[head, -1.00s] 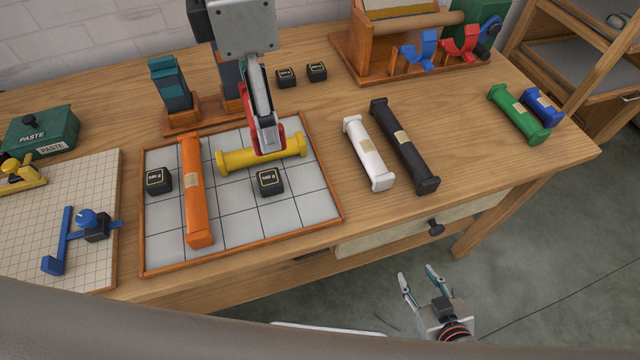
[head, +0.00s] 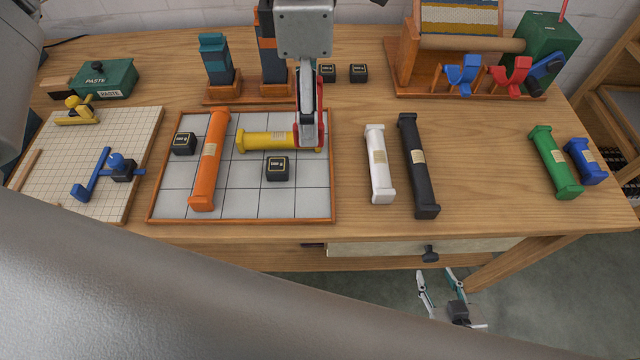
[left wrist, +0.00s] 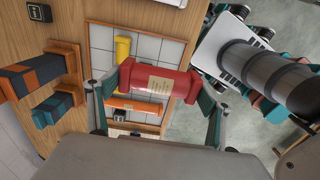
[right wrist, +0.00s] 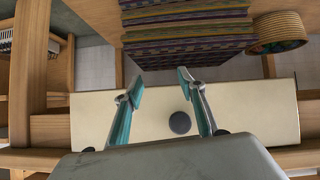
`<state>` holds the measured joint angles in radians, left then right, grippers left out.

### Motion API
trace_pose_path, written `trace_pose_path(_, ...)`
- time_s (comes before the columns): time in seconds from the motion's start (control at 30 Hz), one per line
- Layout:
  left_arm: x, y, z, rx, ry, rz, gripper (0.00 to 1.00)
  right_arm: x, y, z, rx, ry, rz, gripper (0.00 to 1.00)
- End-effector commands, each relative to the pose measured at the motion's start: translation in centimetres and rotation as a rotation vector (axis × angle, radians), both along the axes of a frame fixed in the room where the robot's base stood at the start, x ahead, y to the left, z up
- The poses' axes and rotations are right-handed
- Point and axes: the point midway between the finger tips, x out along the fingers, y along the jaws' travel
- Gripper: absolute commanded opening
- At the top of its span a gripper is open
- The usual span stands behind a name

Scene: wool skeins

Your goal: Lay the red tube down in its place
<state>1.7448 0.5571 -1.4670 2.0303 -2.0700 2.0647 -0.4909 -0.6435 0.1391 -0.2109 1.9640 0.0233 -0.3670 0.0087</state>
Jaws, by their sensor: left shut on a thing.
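The red tube (left wrist: 160,80) is held crosswise between the two fingers of my left gripper (left wrist: 157,86) in the left wrist view. In the head view my left gripper (head: 308,140) hangs over the right end of the yellow tube (head: 265,141), and only a thin red edge (head: 320,128) of the held tube shows behind the fingers. Below is the grey tiled tray (head: 232,190) with a wooden rim, where the orange tube (head: 208,165) and yellow tube lie. My right gripper (head: 442,280) is open and empty in front of the drawer; it also shows in the right wrist view (right wrist: 157,85).
Small black blocks (head: 277,168) stand on the tray. White (head: 379,165), black (head: 418,165), green (head: 553,162) and blue (head: 584,160) tubes lie to the right on the table. A wooden stand with dark posts (head: 217,62) is behind. Bare table lies between the black and green tubes.

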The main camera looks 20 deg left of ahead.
Motion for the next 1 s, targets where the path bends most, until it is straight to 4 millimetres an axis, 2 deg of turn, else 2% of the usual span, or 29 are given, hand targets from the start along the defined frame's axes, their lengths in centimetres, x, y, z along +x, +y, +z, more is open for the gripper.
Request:
trace_pose_path(0.17,-0.1,0.0,-0.7,0.0,0.003,-0.005,0.56,-0.3,0.1,-0.3,0.001,0.009,0.001,0.4)
trace_pose_path(0.27,-0.1,0.0,-2.5,0.001,0.005,-0.007,0.56,-0.5,0.1,-0.5,0.001,0.012,0.002,0.4)
trace_pose_path(0.7,-0.2,0.0,-13.0,0.0,0.006,-0.005,0.56,-0.4,0.2,-0.2,0.002,0.008,0.002,0.4)
trace_pose_path(0.83,-0.1,0.0,-14.9,0.0,0.003,-0.004,0.56,-0.3,0.2,0.0,0.002,0.005,0.002,0.4)
trace_pose_path(1.0,0.0,0.0,-15.9,-0.001,0.002,-0.005,0.56,-0.3,0.1,0.0,0.002,0.005,0.002,0.4)
